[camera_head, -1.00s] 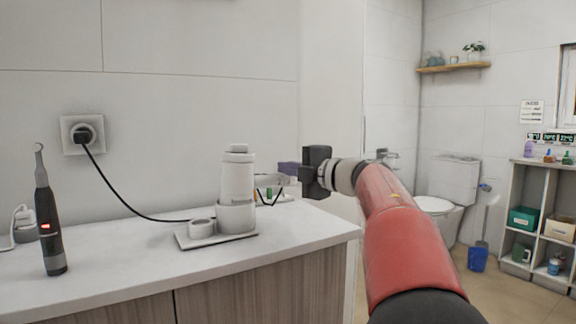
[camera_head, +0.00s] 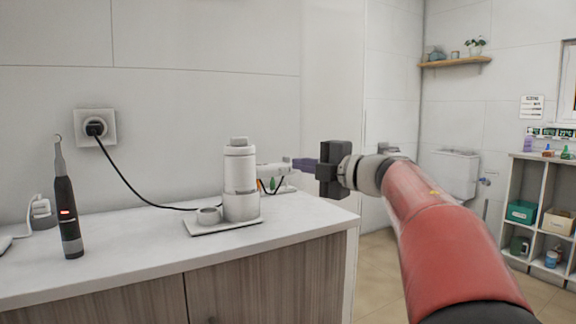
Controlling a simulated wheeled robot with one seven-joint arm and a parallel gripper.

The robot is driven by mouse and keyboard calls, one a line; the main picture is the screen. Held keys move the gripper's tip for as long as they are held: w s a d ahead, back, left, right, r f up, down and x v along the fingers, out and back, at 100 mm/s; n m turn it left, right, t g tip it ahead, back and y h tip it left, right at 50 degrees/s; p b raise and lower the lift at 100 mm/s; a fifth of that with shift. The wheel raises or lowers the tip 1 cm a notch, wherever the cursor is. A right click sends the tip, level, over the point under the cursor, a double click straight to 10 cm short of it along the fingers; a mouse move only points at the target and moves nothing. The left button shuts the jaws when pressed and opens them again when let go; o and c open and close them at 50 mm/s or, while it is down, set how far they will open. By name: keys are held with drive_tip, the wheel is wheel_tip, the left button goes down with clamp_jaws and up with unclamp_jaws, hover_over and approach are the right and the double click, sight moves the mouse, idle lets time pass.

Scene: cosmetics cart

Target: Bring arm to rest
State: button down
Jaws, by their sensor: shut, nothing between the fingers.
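My gripper (camera_head: 305,164) is at the end of my red arm, level and pointing left, over the right end of the white counter (camera_head: 130,255). Its purple-grey fingers are together with nothing between them. The fingertips are just right of a white power strip (camera_head: 272,171) as seen here; whether they touch it I cannot tell.
A white bottle-like device (camera_head: 240,180) stands on a flat base, its cord running to a wall socket (camera_head: 96,128). A dark electric toothbrush (camera_head: 67,215) stands at the left. A toilet (camera_head: 455,173) and a shelf unit (camera_head: 540,205) are at the right, with open floor before them.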

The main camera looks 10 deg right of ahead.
drive_tip(key=s+d+r+m+t+h, duration=0.2)
drive_tip(key=s+d+m+t+h, duration=0.35)
drive_tip(key=m+h, duration=0.4)
drive_tip(key=s+d+f+m+g+h, duration=0.2)
drive_tip(key=s+f+m+h, duration=0.3)
drive_tip(key=m, duration=0.4)
drive_tip(key=s+a+f+m+g+y, duration=0.2)
drive_tip(key=s+a+f+g, duration=0.3)
drive_tip(key=s+f, duration=0.6)
drive_tip(key=s+a+f+m+g+y, duration=0.1)
drive_tip(key=s+a+f+m+g, duration=0.4)
drive_tip(key=s+f, duration=0.6)
wheel_tip(320, 180, down, 8)
drive_tip(key=shift+s+a+r+g+y, duration=0.2)
drive_tip(key=shift+s+g+y, duration=0.15)
drive_tip(key=shift+g, duration=0.8)
